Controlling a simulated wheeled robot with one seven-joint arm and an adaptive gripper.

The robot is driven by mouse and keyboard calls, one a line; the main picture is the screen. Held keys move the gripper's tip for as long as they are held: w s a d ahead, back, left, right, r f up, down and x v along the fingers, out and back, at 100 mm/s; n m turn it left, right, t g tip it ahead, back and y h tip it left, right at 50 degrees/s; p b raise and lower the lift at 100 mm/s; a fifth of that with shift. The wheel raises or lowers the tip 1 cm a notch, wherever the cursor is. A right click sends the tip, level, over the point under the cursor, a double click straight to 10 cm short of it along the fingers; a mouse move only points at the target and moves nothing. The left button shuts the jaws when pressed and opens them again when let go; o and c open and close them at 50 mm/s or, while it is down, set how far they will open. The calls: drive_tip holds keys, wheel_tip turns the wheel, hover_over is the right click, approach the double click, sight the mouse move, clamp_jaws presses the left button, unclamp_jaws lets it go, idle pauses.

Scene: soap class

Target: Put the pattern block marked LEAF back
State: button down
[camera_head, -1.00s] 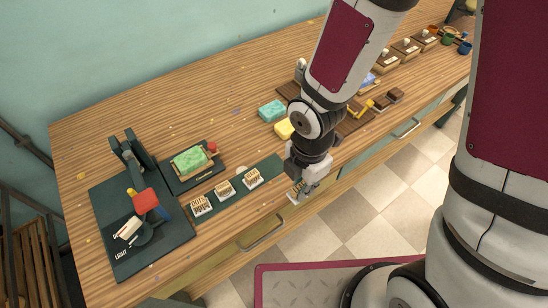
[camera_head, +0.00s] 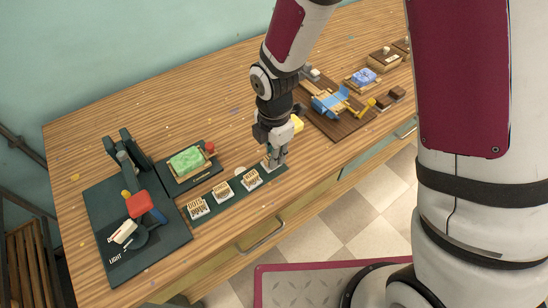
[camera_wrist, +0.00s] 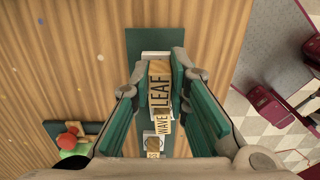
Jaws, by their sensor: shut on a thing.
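The wooden LEAF block (camera_wrist: 159,88) is between my fingers in the wrist view, its lettering facing the camera. My gripper (camera_head: 274,162) is shut on it at the right end of the dark green strip (camera_head: 208,213). A white pad (camera_wrist: 154,54) shows at the block's far side in the wrist view. In the head view the fingers mostly hide the block, and I cannot tell whether it touches the pad. The WAVE block (camera_wrist: 164,124) is beside it in the strip's row.
Several lettered blocks share the strip, including one at the left end (camera_head: 198,207). A green soap (camera_head: 187,161) lies on a dark board behind. A dark press (camera_head: 122,235) marked LIGHT stands left. A blue-and-yellow tool (camera_head: 330,102) is on a brown board at right.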

drive_tip(key=shift+f, duration=1)
drive_tip(key=shift+f, duration=0.2)
drive_tip(key=c, duration=1.5)
unclamp_jaws()
drive_tip(key=shift+c, duration=0.2)
drive_tip(key=shift+r, duration=0.1)
wheel_tip(320, 180, up, 12)
drive_tip(key=shift+r, duration=0.2)
